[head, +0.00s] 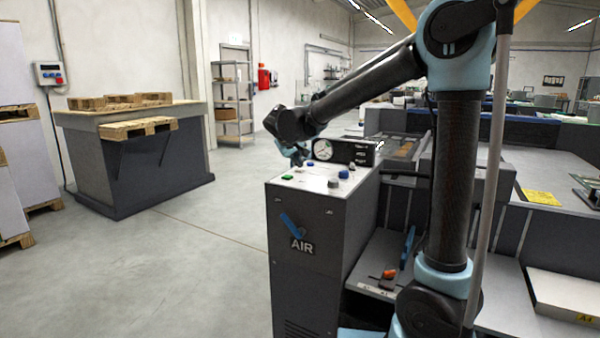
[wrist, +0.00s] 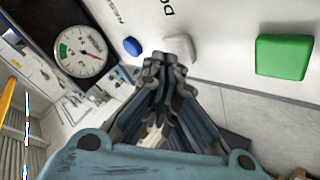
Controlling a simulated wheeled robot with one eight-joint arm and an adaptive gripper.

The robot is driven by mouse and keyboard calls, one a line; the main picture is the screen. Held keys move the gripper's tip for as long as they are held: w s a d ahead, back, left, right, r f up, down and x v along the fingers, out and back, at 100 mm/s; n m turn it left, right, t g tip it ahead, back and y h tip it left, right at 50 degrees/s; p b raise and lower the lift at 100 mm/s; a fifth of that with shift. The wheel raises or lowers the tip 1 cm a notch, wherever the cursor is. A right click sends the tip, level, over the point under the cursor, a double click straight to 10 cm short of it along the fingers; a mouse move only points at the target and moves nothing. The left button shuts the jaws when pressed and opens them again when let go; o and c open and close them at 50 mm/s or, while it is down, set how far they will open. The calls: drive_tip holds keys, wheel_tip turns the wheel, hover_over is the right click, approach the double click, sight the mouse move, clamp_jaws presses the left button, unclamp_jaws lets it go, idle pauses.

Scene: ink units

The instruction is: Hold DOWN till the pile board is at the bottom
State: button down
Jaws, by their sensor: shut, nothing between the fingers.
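The control panel is the light top of a dark cabinet marked AIR (head: 305,215). In the wrist view a white button (wrist: 181,47) sits under partly visible lettering that starts "DO". A small blue button (wrist: 132,46) is left of it and a large green button (wrist: 284,57) is right of it. My gripper (wrist: 164,58) is shut and empty, its fingertips at the lower left edge of the white button; I cannot tell whether they touch it. In the head view my gripper (head: 298,158) is low over the panel's far left part. I cannot make out the pile board.
A round gauge (wrist: 80,50) in a black housing stands close beside the fingers; it shows in the head view (head: 323,150) at the panel's back. A grey knob (head: 334,183) rises from the panel. Open floor lies left, before a bench (head: 135,170) with pallets.

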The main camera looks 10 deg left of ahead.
sight(297, 169)
drive_tip(key=shift+f, duration=0.4)
idle(0.4)
drive_tip(key=shift+r, duration=0.15)
idle(1.9)
drive_tip(key=shift+r, duration=0.7)
drive_tip(key=shift+r, duration=0.1)
drive_tip(key=shift+r, duration=2.4)
